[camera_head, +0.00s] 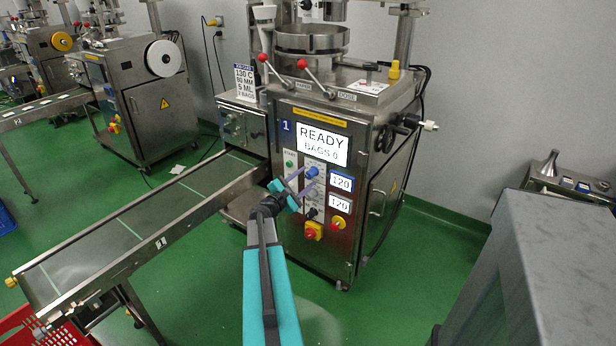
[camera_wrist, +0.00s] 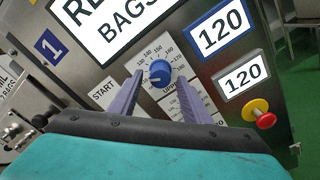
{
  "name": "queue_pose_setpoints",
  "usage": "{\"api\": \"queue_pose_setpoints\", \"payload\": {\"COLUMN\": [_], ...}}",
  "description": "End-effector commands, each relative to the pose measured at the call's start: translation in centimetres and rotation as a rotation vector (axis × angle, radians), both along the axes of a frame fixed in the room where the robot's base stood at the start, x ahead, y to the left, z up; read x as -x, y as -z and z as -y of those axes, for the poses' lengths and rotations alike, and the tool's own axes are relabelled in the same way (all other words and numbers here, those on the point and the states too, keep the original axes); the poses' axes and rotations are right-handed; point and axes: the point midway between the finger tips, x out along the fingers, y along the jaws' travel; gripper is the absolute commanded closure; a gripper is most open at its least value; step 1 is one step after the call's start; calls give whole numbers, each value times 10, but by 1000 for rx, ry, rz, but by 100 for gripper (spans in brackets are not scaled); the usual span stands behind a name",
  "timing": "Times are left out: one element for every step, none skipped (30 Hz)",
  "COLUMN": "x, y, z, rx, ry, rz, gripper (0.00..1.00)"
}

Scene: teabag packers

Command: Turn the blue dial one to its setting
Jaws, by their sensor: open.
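The blue dial (camera_wrist: 159,72) is on the front panel of machine 1, with a printed scale of numbers around it. It also shows in the head view (camera_head: 312,172), below the READY screen. My gripper (camera_wrist: 153,88) is open, with one purple finger to the lower left of the dial and the other to its lower right. The dial appears between the fingertips in the wrist view; I cannot tell whether they touch it. The upper display beside the dial (camera_head: 341,182) reads 120. The head view also shows my gripper (camera_head: 299,186) close to the panel.
A lower display (camera_head: 340,204) also reads 120. A green button (camera_head: 290,164), a black knob (camera_head: 311,213) and red-and-yellow emergency controls (camera_head: 313,231) are close by. A conveyor (camera_head: 120,235) runs to the left. A job card (camera_head: 245,82) stands on top. A grey cabinet (camera_head: 560,270) is at the right.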

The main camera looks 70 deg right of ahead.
Motion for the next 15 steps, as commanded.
{"api": "queue_pose_setpoints", "payload": {"x": [1, 1, 2, 3, 4, 5, 5, 5, 6, 6, 6, 6, 6, 6, 6], "y": [0, 0, 0, 0, 0, 0, 0, 0, 0, 0, 0, 0, 0, 0, 0], "z": [7, 10, 13, 15, 17, 19, 21, 22, 23, 23, 24, 24, 24, 24, 24], "rx": [0, 0, 0, 1, 1, 1, 1, 1, 1, 1, 0, 0, 0, 0, 0], "ry": [0, 0, 0, 1, 1, 1, 1, 1, 1, 1, 0, 0, 0, 0, 0], "rz": [0, 0, 0, 0, 0, 0, 0, 0, 0, 0, 0, 0, 0, 0, 0], "gripper": [56, 56, 56, 56, 56, 56, 56, 56, 56, 56, 56, 56, 56, 56, 56]}}
